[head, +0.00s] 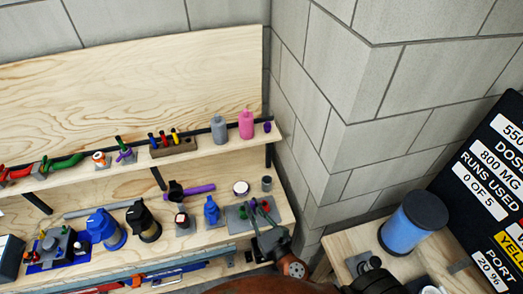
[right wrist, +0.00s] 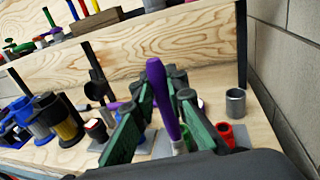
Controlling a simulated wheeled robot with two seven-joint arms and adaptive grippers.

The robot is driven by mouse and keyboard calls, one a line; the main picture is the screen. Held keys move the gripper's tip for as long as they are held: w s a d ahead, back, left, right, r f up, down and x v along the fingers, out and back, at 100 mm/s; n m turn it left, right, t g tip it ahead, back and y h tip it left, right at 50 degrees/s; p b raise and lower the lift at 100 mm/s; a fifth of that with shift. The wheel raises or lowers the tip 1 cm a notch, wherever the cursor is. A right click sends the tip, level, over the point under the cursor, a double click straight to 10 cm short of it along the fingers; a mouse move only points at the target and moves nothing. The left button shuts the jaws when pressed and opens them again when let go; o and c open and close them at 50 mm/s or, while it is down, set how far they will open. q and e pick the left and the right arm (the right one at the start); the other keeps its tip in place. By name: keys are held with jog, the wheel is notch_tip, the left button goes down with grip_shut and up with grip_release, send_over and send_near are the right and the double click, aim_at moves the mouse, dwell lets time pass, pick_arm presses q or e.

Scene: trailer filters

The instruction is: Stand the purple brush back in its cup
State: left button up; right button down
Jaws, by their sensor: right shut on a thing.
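The purple brush (right wrist: 163,95) stands nearly upright, slightly tilted, between the green fingers of my right gripper (right wrist: 160,118) in the right wrist view. The gripper is shut on it. In the head view my right gripper (head: 258,214) is over that shelf's front right part, left of and nearer than the cup. My left gripper is not in view.
A grey plate (head: 234,221) with red and green knobs lies around the gripper. Blue (head: 104,228) and black canisters stand farther left. Another purple-handled item (head: 199,190) lies behind. The upper shelf holds bottles (head: 246,124). A block wall (head: 290,140) closes the right side.

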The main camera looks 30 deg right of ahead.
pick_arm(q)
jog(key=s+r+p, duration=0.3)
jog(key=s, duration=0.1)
pick_arm(e)
jog(key=w+d+f+m+h, duration=0.2)
jog(key=w+d+h, duration=0.1)
jog(key=w+d, duration=1.35)
pick_arm(q)
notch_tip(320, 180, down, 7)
jog(key=b, duration=0.7)
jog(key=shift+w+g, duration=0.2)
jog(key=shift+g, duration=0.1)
pick_arm(e)
notch_tip(320, 180, down, 7)
jog(key=shift+w+a, duration=0.25)
jog(key=shift+w, duration=0.2)
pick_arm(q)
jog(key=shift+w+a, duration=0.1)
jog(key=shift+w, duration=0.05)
pick_arm(e)
jog(key=shift+r, duration=0.1)
